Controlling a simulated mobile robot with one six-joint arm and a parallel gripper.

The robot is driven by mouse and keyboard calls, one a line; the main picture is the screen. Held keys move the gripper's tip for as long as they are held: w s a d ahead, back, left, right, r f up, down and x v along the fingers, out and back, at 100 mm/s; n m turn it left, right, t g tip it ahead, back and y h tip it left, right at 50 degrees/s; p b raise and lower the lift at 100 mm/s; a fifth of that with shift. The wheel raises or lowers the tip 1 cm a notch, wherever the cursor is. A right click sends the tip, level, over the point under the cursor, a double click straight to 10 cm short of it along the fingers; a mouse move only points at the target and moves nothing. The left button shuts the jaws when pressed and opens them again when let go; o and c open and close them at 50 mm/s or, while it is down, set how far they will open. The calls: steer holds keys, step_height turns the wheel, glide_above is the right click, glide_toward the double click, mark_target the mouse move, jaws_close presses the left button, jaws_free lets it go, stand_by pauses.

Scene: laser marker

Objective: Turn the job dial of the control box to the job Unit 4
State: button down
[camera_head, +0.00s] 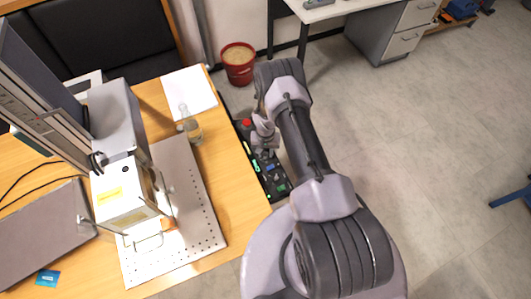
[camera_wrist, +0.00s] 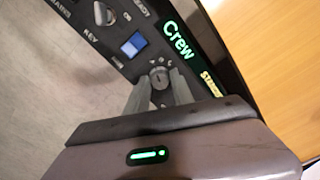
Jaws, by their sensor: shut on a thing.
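The black control box (camera_head: 277,187) is at the right edge of the wooden table in the head view. In the wrist view its panel (camera_wrist: 112,47) runs diagonally, with a green-lit display (camera_wrist: 179,40) reading "Crew". The small round grey job dial (camera_wrist: 159,75) sits beside this display, with tiny letters around it. My gripper (camera_wrist: 160,88) has one finger on each side of the dial and is shut on it. In the head view my gripper (camera_head: 265,143) is over the box and hides part of it.
A blue rocker switch (camera_wrist: 133,44), a key switch (camera_wrist: 103,13) and a lit "STAND..." label (camera_wrist: 211,83) lie near the dial. A red button (camera_head: 247,122) is at the box's far end.

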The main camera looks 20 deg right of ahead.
mark_target(266, 154)
steer(key=shift+m+b, duration=1.75)
steer(key=shift+m, duration=0.55)
steer(key=c, duration=1.1)
jaws_free()
step_height(266, 154, up, 18)
steer(key=p, duration=0.3)
steer(key=shift+f, duration=0.25)
steer(key=shift+s+f, duration=0.1)
